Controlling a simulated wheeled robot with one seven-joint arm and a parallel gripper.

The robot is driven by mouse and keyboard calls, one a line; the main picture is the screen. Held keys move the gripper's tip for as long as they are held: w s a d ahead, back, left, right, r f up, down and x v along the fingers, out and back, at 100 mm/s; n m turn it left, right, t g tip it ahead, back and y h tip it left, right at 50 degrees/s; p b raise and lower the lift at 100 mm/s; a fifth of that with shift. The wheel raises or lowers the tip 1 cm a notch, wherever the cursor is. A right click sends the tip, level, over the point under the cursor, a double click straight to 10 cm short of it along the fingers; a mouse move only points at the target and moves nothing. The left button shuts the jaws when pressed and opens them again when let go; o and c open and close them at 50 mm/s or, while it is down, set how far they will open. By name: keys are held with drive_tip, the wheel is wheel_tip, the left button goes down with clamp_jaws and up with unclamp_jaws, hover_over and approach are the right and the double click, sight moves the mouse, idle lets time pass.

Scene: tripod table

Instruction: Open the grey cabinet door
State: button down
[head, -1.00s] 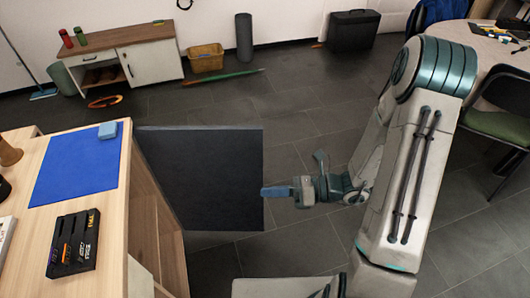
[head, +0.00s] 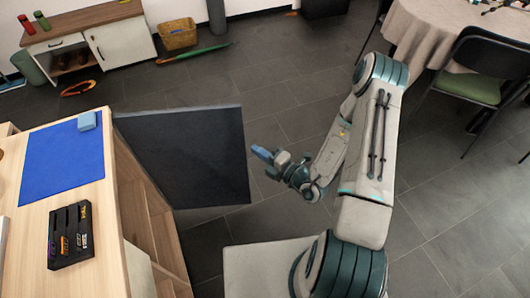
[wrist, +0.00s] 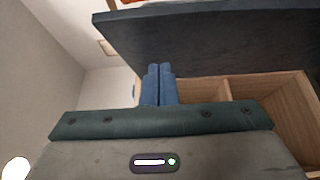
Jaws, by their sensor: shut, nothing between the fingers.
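The grey cabinet door (head: 190,160) stands swung wide open from the wooden cabinet (head: 140,215), its dark face toward the room. Wooden shelves show in the opening behind it. My gripper (head: 262,153) is just right of the door's free edge, apart from it in the head view, with its blue fingers together and empty. In the wrist view the door (wrist: 220,40) spans the top and the shut fingers (wrist: 159,70) point toward it; the cabinet's open compartments (wrist: 240,90) show to the right. No handle is visible.
On the cabinet top lie a blue mat (head: 62,165), a light blue block (head: 87,121) and a black tray (head: 70,236). A round table (head: 420,40) and a chair (head: 480,75) stand at the upper right. The floor right of my arm is clear.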

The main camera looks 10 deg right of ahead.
sight(237, 128)
drive_tip(key=shift+w+a+p, duration=0.1)
drive_tip(key=shift+w+a, duration=0.5)
drive_tip(key=shift+w, duration=0.7)
drive_tip(key=shift+w+a+p, duration=0.1)
drive_tip(key=shift+w+a, duration=0.45)
drive_tip(key=shift+w, duration=0.7)
drive_tip(key=shift+w+a+p, duration=0.1)
drive_tip(key=shift+w+a, duration=0.5)
drive_tip(key=shift+w, duration=0.7)
drive_tip(key=shift+w, duration=0.1)
